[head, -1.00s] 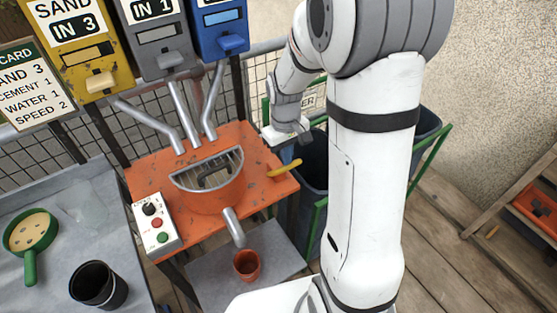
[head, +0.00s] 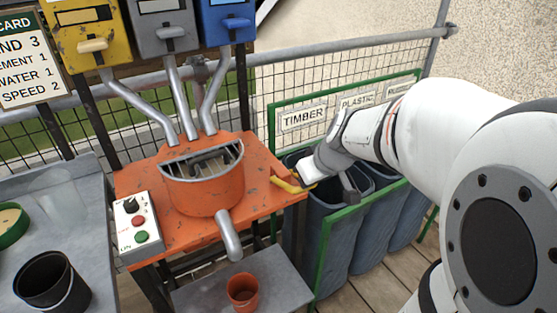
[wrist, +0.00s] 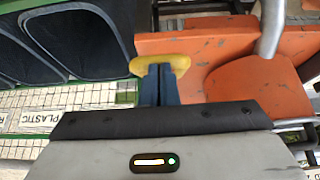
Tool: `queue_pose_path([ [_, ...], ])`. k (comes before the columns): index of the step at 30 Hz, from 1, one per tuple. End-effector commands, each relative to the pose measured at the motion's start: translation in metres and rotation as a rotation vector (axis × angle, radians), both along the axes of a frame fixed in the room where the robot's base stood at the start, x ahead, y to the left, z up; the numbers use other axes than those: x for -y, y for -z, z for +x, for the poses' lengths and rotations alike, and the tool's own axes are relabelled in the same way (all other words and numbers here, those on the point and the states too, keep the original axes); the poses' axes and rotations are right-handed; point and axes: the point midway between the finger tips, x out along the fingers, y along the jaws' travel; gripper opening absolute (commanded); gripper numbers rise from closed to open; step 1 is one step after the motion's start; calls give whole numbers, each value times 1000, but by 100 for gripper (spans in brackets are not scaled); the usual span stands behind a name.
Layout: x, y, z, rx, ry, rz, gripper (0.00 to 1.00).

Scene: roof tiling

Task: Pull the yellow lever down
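The yellow lever (head: 288,186) sticks out from the right side of the orange mixer (head: 208,190). In the wrist view the lever (wrist: 180,62) shows at the fingertips, with yellow on both sides of them. My gripper (wrist: 160,72) has its two dark blue fingers close together, apparently shut, across the lever. I cannot tell whether the fingers press on it. In the head view my gripper (head: 302,183) is at the lever's outer end, with its fingers mostly hidden.
Dark bins (head: 338,225) in a green frame stand right of the orange mixer table (head: 265,175), under my arm. An orange cup (head: 243,290) stands below the spout (head: 229,236). A control box (head: 133,225) is on the table's left. Dispensers and pipes stand behind.

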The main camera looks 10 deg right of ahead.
Motion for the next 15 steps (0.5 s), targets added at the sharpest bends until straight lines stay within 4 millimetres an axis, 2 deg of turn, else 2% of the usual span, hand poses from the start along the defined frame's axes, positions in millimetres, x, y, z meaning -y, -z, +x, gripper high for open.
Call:
queue_pose_path([
  [1,1,15,-2,26,2,8,0],
  [8,-1,25,-7,120,-8,39,0],
  [15,-3,32,-11,114,-15,38,0],
])
